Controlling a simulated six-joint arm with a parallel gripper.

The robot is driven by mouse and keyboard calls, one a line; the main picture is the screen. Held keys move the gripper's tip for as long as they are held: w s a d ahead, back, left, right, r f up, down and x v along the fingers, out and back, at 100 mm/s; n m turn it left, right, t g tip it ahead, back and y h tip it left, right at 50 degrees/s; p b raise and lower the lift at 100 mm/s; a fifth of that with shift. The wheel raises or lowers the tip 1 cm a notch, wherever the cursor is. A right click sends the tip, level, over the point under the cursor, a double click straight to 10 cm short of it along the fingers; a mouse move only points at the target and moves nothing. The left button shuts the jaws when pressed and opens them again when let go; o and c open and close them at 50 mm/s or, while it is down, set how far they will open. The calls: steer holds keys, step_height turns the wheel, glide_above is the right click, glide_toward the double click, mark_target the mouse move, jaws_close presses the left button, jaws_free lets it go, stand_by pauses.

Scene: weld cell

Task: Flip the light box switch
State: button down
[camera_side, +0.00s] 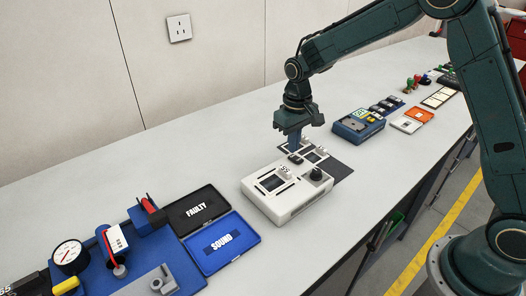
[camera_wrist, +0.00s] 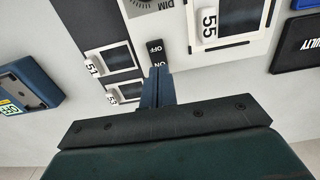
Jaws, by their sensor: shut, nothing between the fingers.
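The light box (camera_side: 285,210) is a white box on the bench, in the middle of the side view. Its black rocker switch (camera_wrist: 155,48) shows OFF and ON lettering in the wrist view. A round black knob (camera_side: 316,174) sits on the same box, by the word DIM in the wrist view. My gripper (camera_side: 295,149) points down over the switch, fingers together and empty. In the wrist view its fingertips (camera_wrist: 159,72) are at the ON end and hide part of it. I cannot tell whether they touch the switch.
A frame tagged 55 (camera_wrist: 208,24) lies on the box. Frames tagged 51 (camera_wrist: 93,66) and 53 (camera_wrist: 112,97) lie on a dark mat (camera_side: 340,168) beside it. FAULTY (camera_side: 184,222) and SOUND (camera_side: 238,263) trays stand left. A blue device (camera_side: 350,131) stands right.

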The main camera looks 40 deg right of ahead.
mark_target(293, 156)
steer(key=shift+r, duration=2.6)
steer(key=s+d+r+t, duration=0.2)
steer(key=s+r+t, duration=0.1)
steer(key=s+r, duration=1.05)
steer(key=s+t, duration=0.2)
steer(key=s, duration=1.4)
steer(key=shift+d+f+t, duration=0.2)
steer(key=shift+d+t, duration=0.1)
